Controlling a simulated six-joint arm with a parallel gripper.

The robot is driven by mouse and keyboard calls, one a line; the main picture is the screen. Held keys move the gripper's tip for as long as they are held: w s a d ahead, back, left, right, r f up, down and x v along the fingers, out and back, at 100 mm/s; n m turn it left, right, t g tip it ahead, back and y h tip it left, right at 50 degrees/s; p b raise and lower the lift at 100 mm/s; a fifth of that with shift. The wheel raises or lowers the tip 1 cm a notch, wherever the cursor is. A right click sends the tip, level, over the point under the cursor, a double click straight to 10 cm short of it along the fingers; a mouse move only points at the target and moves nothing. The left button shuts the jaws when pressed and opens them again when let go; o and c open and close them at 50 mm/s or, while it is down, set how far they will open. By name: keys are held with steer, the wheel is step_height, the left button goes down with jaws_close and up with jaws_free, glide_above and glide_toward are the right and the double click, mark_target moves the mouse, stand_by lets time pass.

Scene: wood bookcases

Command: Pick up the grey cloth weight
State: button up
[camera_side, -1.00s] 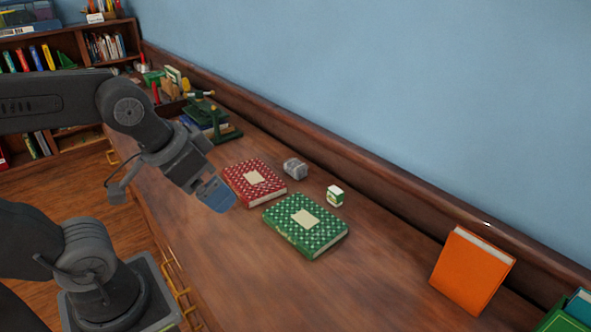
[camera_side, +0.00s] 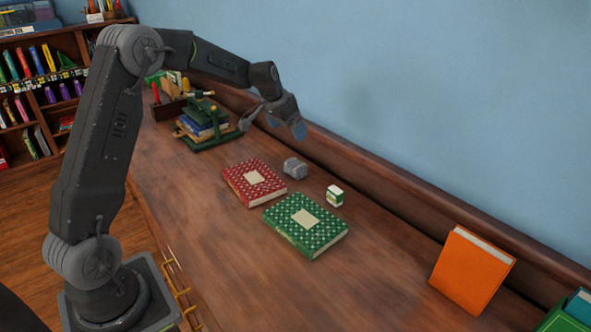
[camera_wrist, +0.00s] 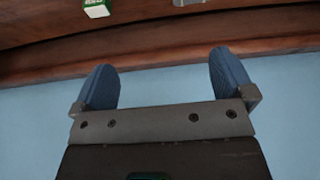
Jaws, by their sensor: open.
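The grey cloth weight (camera_side: 295,168) is a small rounded grey block on the wooden desk top, behind the gap between the red and green books. In the wrist view a bit of a grey thing, likely the weight, shows at the top edge (camera_wrist: 190,2). My gripper (camera_side: 286,128) is open and empty, with blue fingertips. It is in the air near the wall, appearing above the weight in the side view and apart from it. In the wrist view both blue fingers of my gripper (camera_wrist: 165,85) are spread with nothing between them.
A red patterned book (camera_side: 240,189) and a green patterned book (camera_side: 290,236) lie near the weight. A small green-and-white box (camera_side: 335,196) is to its right. An orange book (camera_side: 470,272) stands further right. A green press (camera_side: 208,128) is at left. The front desk area is clear.

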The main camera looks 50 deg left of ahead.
glide_toward(295, 163)
steer(key=x, duration=0.5)
steer(key=shift+s+f, duration=0.2)
steer(key=shift+f, duration=0.05)
steer(key=shift+x, duration=2.9)
steer(key=shift+w+d, duration=0.1)
steer(key=c, duration=1.1)
steer(key=shift+r, duration=0.15)
